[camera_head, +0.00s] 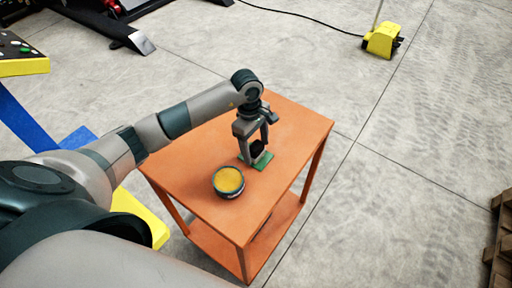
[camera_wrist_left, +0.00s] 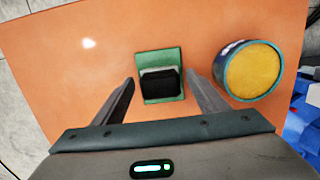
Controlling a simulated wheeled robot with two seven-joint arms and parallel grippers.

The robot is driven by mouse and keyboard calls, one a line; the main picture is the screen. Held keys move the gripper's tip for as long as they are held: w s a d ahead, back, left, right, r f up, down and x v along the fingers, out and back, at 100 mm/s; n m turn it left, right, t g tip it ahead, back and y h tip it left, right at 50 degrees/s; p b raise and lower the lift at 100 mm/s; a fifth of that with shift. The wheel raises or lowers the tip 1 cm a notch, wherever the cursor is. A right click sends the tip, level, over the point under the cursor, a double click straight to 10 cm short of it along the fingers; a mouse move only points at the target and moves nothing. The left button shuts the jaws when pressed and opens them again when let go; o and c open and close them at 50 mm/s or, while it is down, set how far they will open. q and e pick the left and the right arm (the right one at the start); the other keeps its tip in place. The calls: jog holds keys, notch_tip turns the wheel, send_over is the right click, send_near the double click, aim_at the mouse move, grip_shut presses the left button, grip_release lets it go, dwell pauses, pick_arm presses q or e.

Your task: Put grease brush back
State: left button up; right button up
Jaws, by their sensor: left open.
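A black upright piece (camera_wrist_left: 160,83), which looks like the grease brush's handle, stands at a green base (camera_wrist_left: 172,56) on the orange table. In the head view the green base (camera_head: 262,162) shows below my left gripper (camera_head: 255,148). My left gripper is open, pointing down, with one finger on each side of the black piece; the wrist view shows gaps between fingers and piece. A round tin (camera_head: 228,182) of yellow grease stands beside the base; it also shows at the right in the wrist view (camera_wrist_left: 252,70). The brush's bristles are not visible. My right gripper is not in view.
The orange table (camera_head: 195,165) has a lower shelf and bare top around the tin and base. A yellow and blue stand is at the left, a yellow device (camera_head: 380,40) on the floor at the back, and a wooden pallet (camera_head: 502,240) at the right edge.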

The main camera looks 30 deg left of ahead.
aim_at(253, 144)
pick_arm(q)
jog(key=r+b, duration=0.1)
jog(key=r, duration=0.2)
jog(key=a+r+b, duration=0.1)
jog(key=r+b, duration=0.1)
jog(key=r, duration=0.2)
jog(key=r+b, duration=0.1)
jog(key=r, duration=0.2)
jog(key=shift+w+a+r+b, duration=0.15)
jog(key=shift+r+b, duration=0.05)
jog(key=shift+b, duration=0.15)
jog(key=shift+a+r, duration=0.1)
jog(key=shift+r, duration=0.4)
